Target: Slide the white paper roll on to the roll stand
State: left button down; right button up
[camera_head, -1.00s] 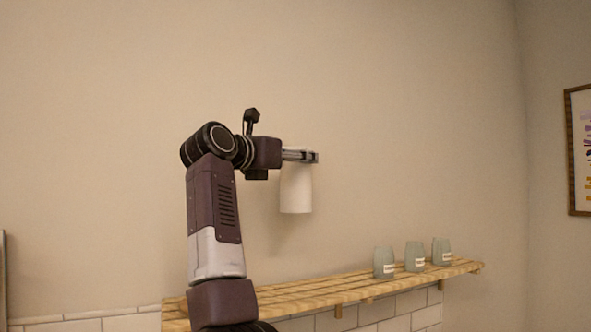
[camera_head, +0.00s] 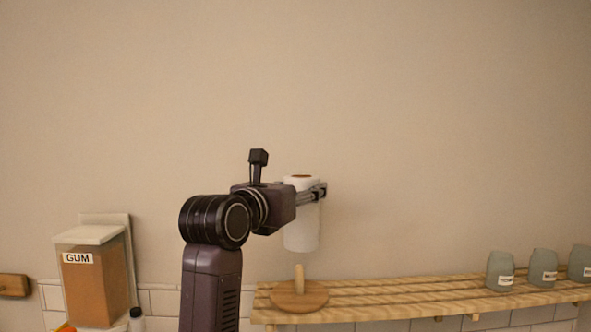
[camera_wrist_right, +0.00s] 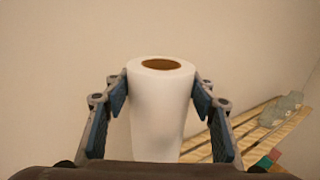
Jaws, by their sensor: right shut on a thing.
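The white paper roll (camera_head: 302,232) is upright in the air, held near its top by my right gripper (camera_head: 316,192). In the right wrist view the roll (camera_wrist_right: 160,112) stands between the two fingers (camera_wrist_right: 161,92), with its brown core opening facing up. The roll stand (camera_head: 299,296) has a round wooden base and a short upright peg. It sits on the left end of the slatted shelf. The roll is above the peg in the head view, with a small gap between its lower end and the peg top. My left gripper is out of view.
The slatted wooden shelf (camera_head: 400,303) runs along the wall. Several grey-green labelled jars stand at its right, one of them (camera_head: 500,271) nearest the middle. A GUM container (camera_head: 95,285) and a small bottle (camera_head: 137,320) are at the left. The shelf's middle is clear.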

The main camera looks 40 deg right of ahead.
aim_at(292, 238)
jog(key=shift+w+a+f+b, duration=0.15)
jog(key=shift+f+b, duration=1.05)
jog(key=shift+f, duration=0.6)
jog(key=shift+s+a+f+b, duration=0.1)
jog(key=shift+f+b, duration=1.05)
jog(key=shift+f, duration=0.6)
jog(key=shift+f+b, duration=1)
jog(key=shift+f, duration=0.2)
jog(key=o, duration=1.3)
jog(key=shift+c, duration=0.2)
